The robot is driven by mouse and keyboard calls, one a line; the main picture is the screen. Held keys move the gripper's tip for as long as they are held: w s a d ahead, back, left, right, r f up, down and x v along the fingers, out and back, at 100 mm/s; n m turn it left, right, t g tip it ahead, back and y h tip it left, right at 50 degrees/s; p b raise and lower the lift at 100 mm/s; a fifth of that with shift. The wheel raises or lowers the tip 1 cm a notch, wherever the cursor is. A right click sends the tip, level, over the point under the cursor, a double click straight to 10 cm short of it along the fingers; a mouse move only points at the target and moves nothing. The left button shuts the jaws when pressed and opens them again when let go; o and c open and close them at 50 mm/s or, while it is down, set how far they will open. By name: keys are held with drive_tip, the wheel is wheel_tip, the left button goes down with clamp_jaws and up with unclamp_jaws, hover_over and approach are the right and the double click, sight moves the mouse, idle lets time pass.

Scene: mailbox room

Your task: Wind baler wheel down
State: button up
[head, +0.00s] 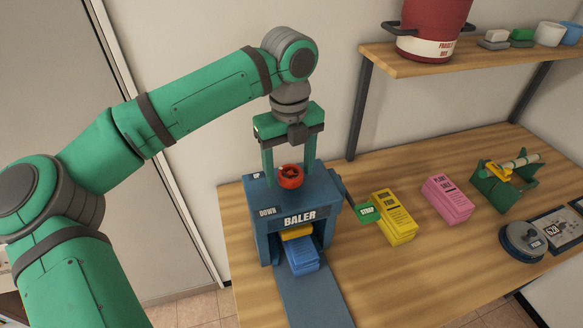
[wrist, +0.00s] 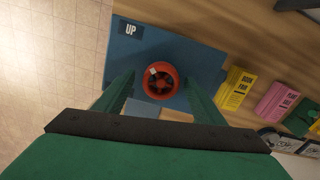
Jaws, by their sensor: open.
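The blue baler (head: 294,205) stands on the wooden table, with its BALER sign on the front and a DOWN label on its top left. Its red wheel (head: 290,176) sits on top; the wheel also shows in the wrist view (wrist: 160,81) with a small pale mark near its upper left. My gripper (head: 289,170) points down over the baler with its two green fingers apart on either side of the wheel. In the wrist view my gripper (wrist: 160,88) is open around the wheel; whether the fingers touch it I cannot tell. A blue bundle (head: 301,258) lies in the baler's opening under a yellow block (head: 297,232).
A green STRAP tag (head: 367,211) is at the baler's right side. Yellow (head: 395,217) and pink (head: 447,199) bundles lie further right, then a green stand (head: 507,183) and a scale (head: 523,241). A shelf (head: 470,57) with a red pot hangs above the table.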

drive_tip(key=shift+d, duration=0.1)
drive_tip(key=c, duration=1.1)
drive_tip(key=shift+o, duration=0.2)
